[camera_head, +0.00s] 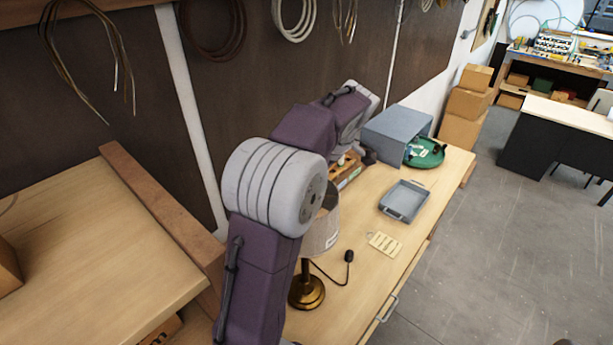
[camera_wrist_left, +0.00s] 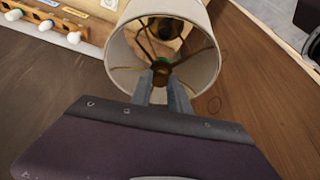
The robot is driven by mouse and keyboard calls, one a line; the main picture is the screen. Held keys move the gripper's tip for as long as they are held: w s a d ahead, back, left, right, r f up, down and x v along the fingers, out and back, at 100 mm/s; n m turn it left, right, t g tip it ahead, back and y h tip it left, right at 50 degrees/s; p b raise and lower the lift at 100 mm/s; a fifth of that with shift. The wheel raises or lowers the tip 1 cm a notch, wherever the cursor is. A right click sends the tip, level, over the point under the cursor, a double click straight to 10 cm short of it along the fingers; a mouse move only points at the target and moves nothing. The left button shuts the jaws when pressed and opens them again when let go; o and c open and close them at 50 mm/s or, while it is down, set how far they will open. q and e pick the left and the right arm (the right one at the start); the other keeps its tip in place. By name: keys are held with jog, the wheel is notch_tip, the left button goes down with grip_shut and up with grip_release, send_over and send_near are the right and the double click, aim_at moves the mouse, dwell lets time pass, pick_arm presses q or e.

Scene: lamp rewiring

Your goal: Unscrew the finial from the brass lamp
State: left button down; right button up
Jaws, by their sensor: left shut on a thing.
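The brass lamp (camera_head: 306,292) stands upright on the workbench, with its pale shade (camera_head: 322,232) partly hidden behind my left arm. In the left wrist view I look into the open shade (camera_wrist_left: 119,50), where thin brass spokes meet at the centre. My left gripper (camera_wrist_left: 163,72) reaches over the shade's rim, its fingertips shut at that hub. The finial is between the fingertips and mostly hidden by them. In the head view my left gripper is hidden by the arm. My right gripper is in neither view.
A grey tray (camera_head: 404,201), a pale slotted card (camera_head: 384,244) and a dark plug on a cord (camera_head: 348,256) lie right of the lamp. A green round dish (camera_head: 426,153) and a grey bin (camera_head: 395,134) stand farther back. A wooden rack with bulbs (camera_wrist_left: 62,27) is beside the shade.

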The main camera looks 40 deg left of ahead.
pick_arm(q)
jog(key=shift+s, duration=0.15)
jog(key=n+g+p, duration=0.1)
jog(key=n+p, duration=0.1)
jog(key=r+n+p, duration=0.1)
jog(key=n+p, duration=0.1)
jog(key=n, duration=0.1)
jog(key=shift+r+g+h+p, duration=0.1)
jog(key=shift+g+h+p, duration=0.25)
jog(key=shift+g+h, duration=0.05)
jog(key=shift+w+a+n+p, duration=0.1)
jog(key=shift+w+n+p, duration=0.1)
jog(key=shift+n+p, duration=0.55)
jog(key=shift+w+a+f+n+g+b, duration=0.15)
jog(key=shift+f+n+g+b, duration=0.2)
jog(key=shift+f, duration=0.25)
jog(key=shift+r, duration=0.25)
jog(key=shift+s+d+r+p, duration=0.1)
jog(key=shift+s+r+p, duration=0.05)
jog(key=shift+r+p, duration=0.3)
jog(key=shift+s+d+r+p, duration=0.1)
jog(key=shift+s+r+p, duration=0.05)
jog(key=shift+r+p, duration=0.2)
jog(key=shift+w, duration=0.15)
